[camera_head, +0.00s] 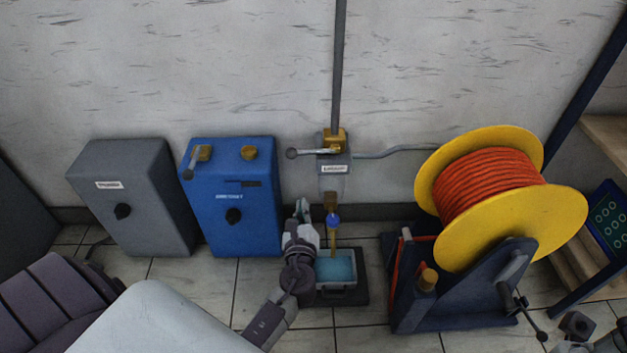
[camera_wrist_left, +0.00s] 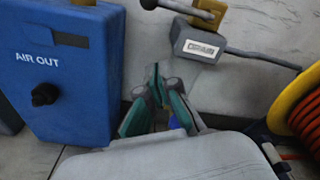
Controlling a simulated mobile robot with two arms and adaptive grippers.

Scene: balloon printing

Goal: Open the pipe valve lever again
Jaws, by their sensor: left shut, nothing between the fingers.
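The pipe valve is a brass body (camera_head: 335,139) on the vertical grey pipe (camera_head: 340,65). Its lever (camera_head: 305,153) sticks out to the left, crosswise to the pipe, with a dark ball at its end. In the left wrist view the ball-ended lever (camera_wrist_left: 172,6) is at the top, partly cut off. My left gripper (camera_head: 302,208) is below and slightly left of the lever, apart from it. It also shows in the left wrist view (camera_wrist_left: 157,80), its fingers together with nothing between them.
A labelled grey box (camera_head: 334,185) sits under the valve, above a brass spout with a blue part (camera_head: 333,219) and a water tray (camera_head: 337,294). Blue (camera_head: 258,205) and grey (camera_head: 150,205) cabinets stand left. A yellow reel (camera_head: 562,208) of orange hose stands right.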

